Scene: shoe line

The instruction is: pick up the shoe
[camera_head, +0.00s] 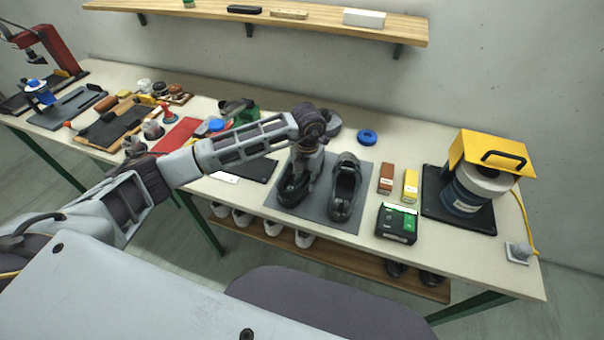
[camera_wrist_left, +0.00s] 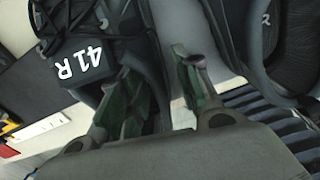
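Two black shoes stand side by side on a grey mat (camera_head: 336,218). The left shoe (camera_head: 289,190) is partly hidden by my left gripper (camera_head: 303,168), which reaches down over it from above. The right shoe (camera_head: 345,187) stands clear. In the left wrist view, a shoe marked "41 R" (camera_wrist_left: 72,62) fills the left, and part of another dark shoe (camera_wrist_left: 285,45) shows at right. My left gripper (camera_wrist_left: 158,72) is open there, its fingers apart on either side of the marked shoe's edge; contact is unclear. My right gripper is not in view.
Right of the mat are a brown block (camera_head: 387,178), a yellow block (camera_head: 410,185), a black-green box (camera_head: 397,222) and a yellow-topped machine (camera_head: 472,185). A blue ring (camera_head: 367,137) lies behind. Tools crowd the left. A shelf (camera_head: 270,15) hangs on the wall.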

